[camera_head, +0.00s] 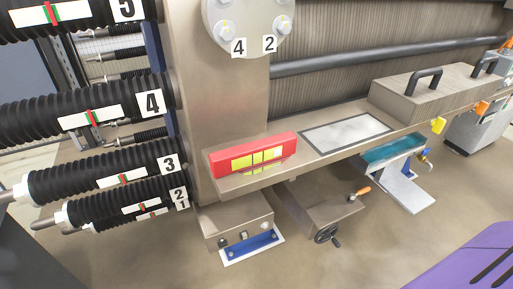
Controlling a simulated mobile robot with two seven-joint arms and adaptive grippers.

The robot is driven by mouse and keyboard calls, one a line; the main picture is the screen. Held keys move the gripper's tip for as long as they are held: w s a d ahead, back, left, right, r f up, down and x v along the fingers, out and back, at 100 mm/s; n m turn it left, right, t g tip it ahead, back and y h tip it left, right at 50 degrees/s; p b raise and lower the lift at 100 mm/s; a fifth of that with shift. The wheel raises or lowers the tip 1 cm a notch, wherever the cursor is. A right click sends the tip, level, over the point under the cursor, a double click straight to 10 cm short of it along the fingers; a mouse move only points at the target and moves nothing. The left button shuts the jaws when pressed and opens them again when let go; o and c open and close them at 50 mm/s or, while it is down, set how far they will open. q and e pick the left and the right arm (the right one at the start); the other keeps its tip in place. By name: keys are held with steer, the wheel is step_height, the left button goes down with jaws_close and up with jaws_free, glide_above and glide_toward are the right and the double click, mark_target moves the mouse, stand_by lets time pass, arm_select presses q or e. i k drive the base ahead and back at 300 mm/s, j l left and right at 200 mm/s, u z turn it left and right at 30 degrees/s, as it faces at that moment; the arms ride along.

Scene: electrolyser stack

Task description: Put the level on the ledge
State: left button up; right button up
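The level (231,156) is a red bar with yellow-green windows. It lies lengthwise along the left end of the ledge (299,158), close to the upright end plate (213,90). The ledge is a long beige metal beam that runs from the middle towards the upper right. The level appears to rest on the ledge, and no gripper touches it. Neither my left gripper nor my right gripper is in view.
A framed pale plate (346,133) and a beige box with black handles (432,93) are on the ledge to the right. Black ribbed cylinders with number tags (85,110) stick out at left.

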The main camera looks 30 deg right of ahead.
mark_target(348, 131)
steer(key=l+u, duration=0.2)
steer(key=l, duration=0.2)
steer(key=k+l+u, duration=0.15)
steer(key=l, duration=0.2)
steer(key=l+u, duration=0.2)
steer(key=l, duration=0.2)
steer(key=k+l+u, duration=0.2)
steer(key=l, duration=0.15)
steer(key=l+u, duration=0.15)
steer(key=l, duration=0.2)
